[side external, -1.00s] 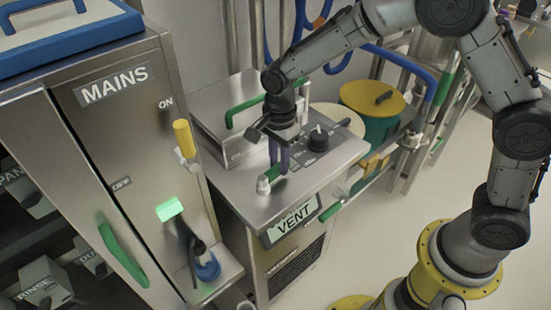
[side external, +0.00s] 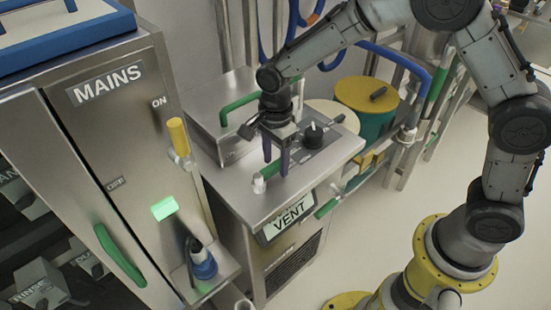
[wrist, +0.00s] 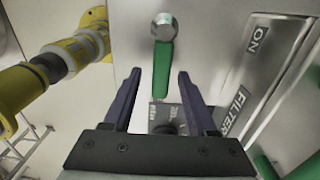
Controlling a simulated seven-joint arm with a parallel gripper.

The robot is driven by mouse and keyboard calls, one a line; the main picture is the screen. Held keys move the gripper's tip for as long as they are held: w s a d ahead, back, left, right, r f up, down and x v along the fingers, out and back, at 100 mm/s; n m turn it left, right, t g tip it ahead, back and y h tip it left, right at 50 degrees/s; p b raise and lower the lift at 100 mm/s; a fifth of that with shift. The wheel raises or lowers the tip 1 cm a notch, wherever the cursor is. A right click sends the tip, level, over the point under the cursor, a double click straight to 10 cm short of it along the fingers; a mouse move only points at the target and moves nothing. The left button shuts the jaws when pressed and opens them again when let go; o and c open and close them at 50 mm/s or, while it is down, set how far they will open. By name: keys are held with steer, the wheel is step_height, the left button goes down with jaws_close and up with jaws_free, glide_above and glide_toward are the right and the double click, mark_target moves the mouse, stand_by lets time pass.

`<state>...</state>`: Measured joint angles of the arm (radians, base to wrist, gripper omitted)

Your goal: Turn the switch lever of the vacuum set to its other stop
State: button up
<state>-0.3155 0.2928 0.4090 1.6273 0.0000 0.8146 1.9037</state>
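The vacuum set is the steel cabinet (side external: 235,195) with a VENT plate. On its top is a green switch lever (side external: 270,171) with a bright metal hub at one end. In the wrist view the lever (wrist: 163,70) points from its hub (wrist: 164,27) towards my gripper. My gripper (side external: 275,170) is over the cabinet top, fingers pointing down. In the wrist view my gripper (wrist: 159,73) is open, its dark purple fingers on either side of the lever's free end, with gaps on both sides. Its height above the lever is hard to tell.
A black knob (side external: 313,134) stands on a panel just behind my gripper. A green handle (side external: 240,113) is at the back left. The MAINS cabinet (side external: 110,140), with a yellow-gripped handle (side external: 178,136), stands to the left. Yellow-lidded drum (side external: 368,94) is behind right.

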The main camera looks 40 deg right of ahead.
steer(key=shift+r, duration=0.1)
step_height(320, 180, up, 14)
steer(key=shift+f, duration=0.2)
stand_by(0.4)
step_height(320, 180, up, 6)
steer(key=t, duration=0.1)
glide_above(276, 163)
steer(key=s+d, duration=0.2)
steer(key=d, duration=0.1)
steer(key=s+d+r+n+t, duration=0.1)
steer(key=s+d+r+t, duration=0.1)
steer(key=s+d+r, duration=0.5)
steer(key=s+d+f+n+t, duration=0.1)
steer(key=s+f+n, duration=0.4)
steer(key=s+n, duration=0.2)
steer(key=s+d+f+n+t, duration=0.1)
steer(key=s+f+n, duration=0.3)
steer(key=s+n, duration=0.4)
steer(key=shift+d+f+n+t, duration=0.35)
steer(key=shift+d+n, duration=0.15)
steer(key=shift+n, duration=0.6)
